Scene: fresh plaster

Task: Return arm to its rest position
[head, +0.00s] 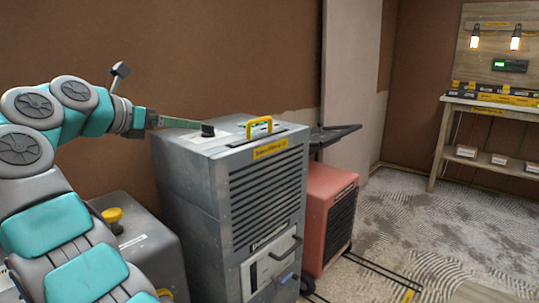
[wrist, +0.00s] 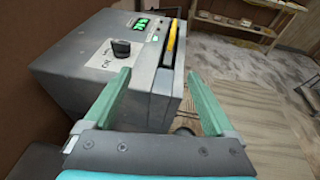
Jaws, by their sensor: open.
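My gripper (wrist: 163,95) is open in the wrist view, its two green fingers apart with nothing between them but the grey machine's front top edge behind. In the head view my arm reaches in from the left and my gripper (head: 178,122) is at the top of the tall grey dehumidifier (head: 250,195), close to its black knob (head: 208,130). The knob also shows in the wrist view (wrist: 121,48), beyond the left finger, on a white label. I cannot tell whether a finger touches the machine.
A yellow handle (head: 259,125) stands up from the machine's top. A red unit (head: 328,215) is right of it. A lower grey box with a yellow knob (head: 112,215) is near my arm. A workbench (head: 490,103) stands at the back right. The patterned floor between is mostly clear.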

